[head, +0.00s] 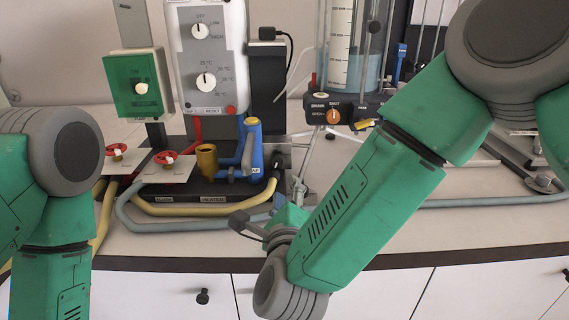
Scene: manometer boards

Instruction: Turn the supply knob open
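An orange knob (333,117) sits on the dark control block under a clear water cylinder, with small labels around it; one seems to read OPEN. Which knob is the supply knob I cannot read for certain. My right gripper (269,204) is low in front of the bench apparatus, left of and below the orange knob and apart from it. Its fingers look spread and empty, partly hidden behind my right forearm. My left arm is at the left edge; its gripper is out of view.
A grey panel with two white dials (205,81), a green box with a knob (139,87), red handwheels (166,158) and a blue-and-yellow valve assembly (249,150) stand at left. Hoses (200,210) run along the bench. My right arm covers the centre right.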

